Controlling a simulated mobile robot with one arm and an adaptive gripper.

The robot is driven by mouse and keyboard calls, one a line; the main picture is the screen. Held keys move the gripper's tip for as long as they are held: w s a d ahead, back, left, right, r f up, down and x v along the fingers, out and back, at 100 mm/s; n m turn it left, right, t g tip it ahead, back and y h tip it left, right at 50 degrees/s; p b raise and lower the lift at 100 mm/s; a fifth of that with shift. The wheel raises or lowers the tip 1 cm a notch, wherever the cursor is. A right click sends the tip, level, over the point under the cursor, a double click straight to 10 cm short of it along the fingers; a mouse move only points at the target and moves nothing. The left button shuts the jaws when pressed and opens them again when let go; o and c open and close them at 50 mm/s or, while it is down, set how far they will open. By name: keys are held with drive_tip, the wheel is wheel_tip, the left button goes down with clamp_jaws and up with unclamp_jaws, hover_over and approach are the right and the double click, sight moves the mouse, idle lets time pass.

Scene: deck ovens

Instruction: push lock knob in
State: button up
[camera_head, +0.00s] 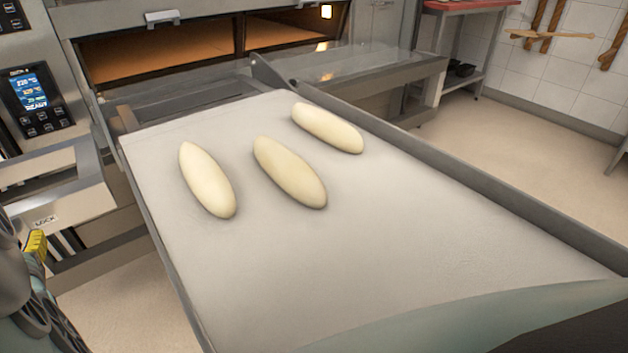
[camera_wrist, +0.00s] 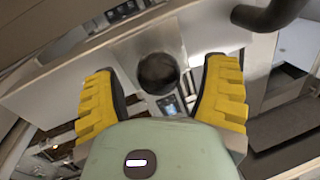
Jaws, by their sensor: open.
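The lock knob (camera_wrist: 158,73) is a dark round knob on a bright metal plate in the wrist view. It sits between the two yellow fingers of my open gripper (camera_wrist: 161,88), with space on both sides and nothing held. I cannot tell how far in the knob is or how near the fingertips are in depth. In the head view my gripper (camera_head: 37,245) shows partly at the lower left, one yellow finger just below the LOCK label (camera_head: 45,220). The knob itself is hidden there.
A loader (camera_head: 420,285) with a pale belt carries three dough loaves (camera_head: 290,173) before the open oven deck (camera_head: 160,53). A control panel (camera_head: 30,90) is at the upper left. A dark curved bar (camera_wrist: 272,16) is near the knob. Floor (camera_head: 530,135) is clear at right.

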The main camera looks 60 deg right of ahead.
drive_tip(key=s+a, duration=0.1)
drive_tip(key=s, duration=0.9)
drive_tip(key=shift+s, duration=0.3)
